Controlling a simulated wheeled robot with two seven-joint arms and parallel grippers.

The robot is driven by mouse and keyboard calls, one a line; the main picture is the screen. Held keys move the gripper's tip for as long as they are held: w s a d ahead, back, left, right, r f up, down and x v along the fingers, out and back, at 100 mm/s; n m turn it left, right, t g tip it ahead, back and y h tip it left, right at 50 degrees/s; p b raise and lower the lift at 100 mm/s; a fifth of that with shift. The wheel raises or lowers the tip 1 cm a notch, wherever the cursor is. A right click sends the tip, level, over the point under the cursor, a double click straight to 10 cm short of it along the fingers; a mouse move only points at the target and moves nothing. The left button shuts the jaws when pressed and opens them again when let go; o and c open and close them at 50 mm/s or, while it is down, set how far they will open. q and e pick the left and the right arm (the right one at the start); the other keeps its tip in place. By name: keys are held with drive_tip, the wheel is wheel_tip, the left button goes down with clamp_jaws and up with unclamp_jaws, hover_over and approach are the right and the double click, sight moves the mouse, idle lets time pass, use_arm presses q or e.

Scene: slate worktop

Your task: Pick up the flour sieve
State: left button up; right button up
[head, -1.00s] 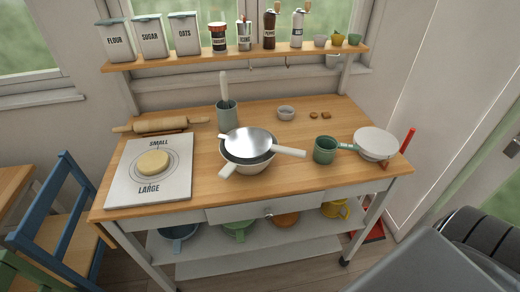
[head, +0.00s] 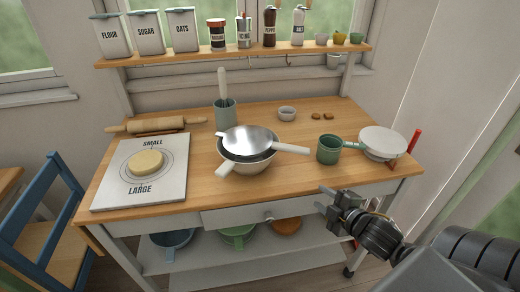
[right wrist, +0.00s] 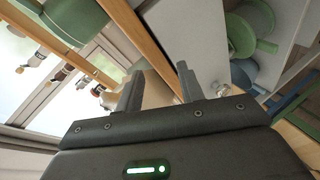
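What looks like the flour sieve (head: 248,139) is a shiny metal bowl shape with a pale handle pointing right. It rests over a cream pan (head: 243,173) near the middle of the worktop, and the pan's handle points to the lower left. My right gripper (head: 325,201) is in front of the worktop's front edge, to the right of and nearer than the sieve, clear of it. Its fingers are apart and empty, as the right wrist view (right wrist: 159,90) also shows. I cannot make out the sieve in the right wrist view. My left gripper is not in view.
A utensil crock (head: 226,116) is behind the sieve. A board with dough (head: 146,162) lies left, below a rolling pin (head: 157,125). The front right worktop is clear.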

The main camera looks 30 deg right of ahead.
sight(301, 154)
wheel_tip(301, 154, up, 10)
drive_tip(key=w+r+n+t+y, duration=0.1)
drive_tip(key=w+n+t+y, duration=0.2)
drive_tip(key=n, duration=0.5)
drive_tip(key=shift+y, duration=0.4)
drive_tip(key=shift+w+a+f+p, duration=0.15)
drive_tip(key=shift+w+a, duration=0.05)
drive_tip(key=shift+w, duration=0.55)
drive_tip(key=shift+w+a+f+p, duration=0.1)
drive_tip(key=shift+w+a+p, duration=0.1)
drive_tip(key=shift+w, duration=0.55)
drive_tip(key=shift+w+a+f+p, duration=0.15)
drive_tip(key=shift+w, duration=0.6)
drive_tip(key=shift+w+r, duration=0.1)
drive_tip(key=shift+w, duration=0.2)
drive_tip(key=w+p, duration=0.1)
drive_tip(key=w, duration=0.2)
drive_tip(key=shift+w+a+p, duration=0.3)
drive_tip(key=shift+a+p, duration=0.05)
drive_tip(key=shift+p, duration=0.05)
drive_tip(key=shift+w+a+f, duration=0.15)
drive_tip(key=shift+w+f, duration=0.05)
drive_tip(key=shift+w, duration=0.3)
clamp_jaws()
